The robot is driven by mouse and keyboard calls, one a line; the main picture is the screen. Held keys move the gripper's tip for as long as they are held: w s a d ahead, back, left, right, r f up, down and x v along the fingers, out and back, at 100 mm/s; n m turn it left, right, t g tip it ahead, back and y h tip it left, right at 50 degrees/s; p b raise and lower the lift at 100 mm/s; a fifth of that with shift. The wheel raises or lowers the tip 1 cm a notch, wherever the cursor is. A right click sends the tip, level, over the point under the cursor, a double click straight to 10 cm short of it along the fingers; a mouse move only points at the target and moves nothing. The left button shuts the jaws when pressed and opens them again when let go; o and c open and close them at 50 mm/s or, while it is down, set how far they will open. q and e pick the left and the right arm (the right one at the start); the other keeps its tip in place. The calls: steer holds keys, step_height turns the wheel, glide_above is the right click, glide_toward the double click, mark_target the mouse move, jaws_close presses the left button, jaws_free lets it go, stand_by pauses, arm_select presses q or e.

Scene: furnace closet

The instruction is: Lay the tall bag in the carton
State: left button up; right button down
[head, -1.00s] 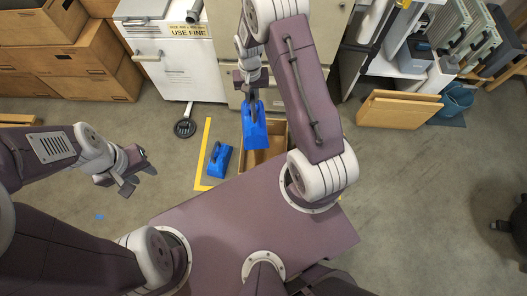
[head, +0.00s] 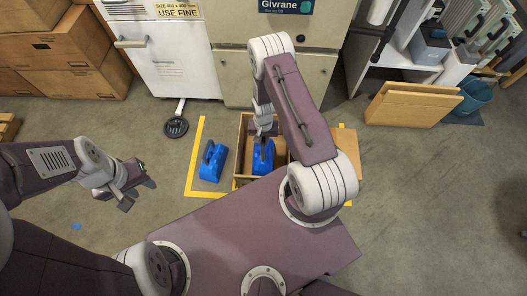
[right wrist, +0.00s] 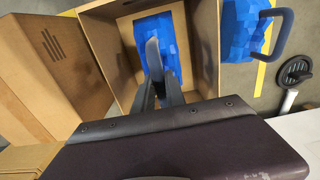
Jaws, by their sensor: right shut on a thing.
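A blue bag with a handle (head: 263,161) is inside the open carton (head: 241,172). My right gripper (head: 264,137) is above it, shut on its handle. In the right wrist view the fingers (right wrist: 158,85) close on the handle, with the blue bag body (right wrist: 160,42) between the cardboard walls (right wrist: 205,45). Whether the bag touches the carton floor is hard to tell. A second blue bag (head: 212,161) stands on the floor to the left of the carton; it also shows in the right wrist view (right wrist: 243,28). My left gripper (head: 137,184) hangs far left, empty; its jaw gap is unclear.
Yellow tape (head: 191,170) marks the floor around the carton. White and beige cabinets (head: 165,65) stand behind. Cardboard boxes (head: 75,60) are stacked at the back left. Floor at the right is clear.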

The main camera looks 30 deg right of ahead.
steer(key=shift+f+b, duration=1.15)
steer(key=shift+f, duration=1.2)
steer(key=c, duration=1.4)
jaws_free()
steer(key=shift+r, duration=0.1)
step_height(320, 180, up, 12)
steer(key=p, duration=0.7)
steer(key=shift+r, duration=0.15)
steer(key=s+a+r+n, duration=0.2)
steer(key=s+r, duration=0.1)
steer(key=r, duration=0.5)
steer(key=s+a+r+n, duration=0.2)
steer(key=s+r, duration=0.2)
steer(key=r, duration=0.4)
steer(key=s+a+r+n+t, duration=0.1)
steer(key=s+a+r+n, duration=0.1)
steer(key=r, duration=0.6)
steer(key=shift+s+r, duration=0.35)
steer(key=shift+s, duration=0.3)
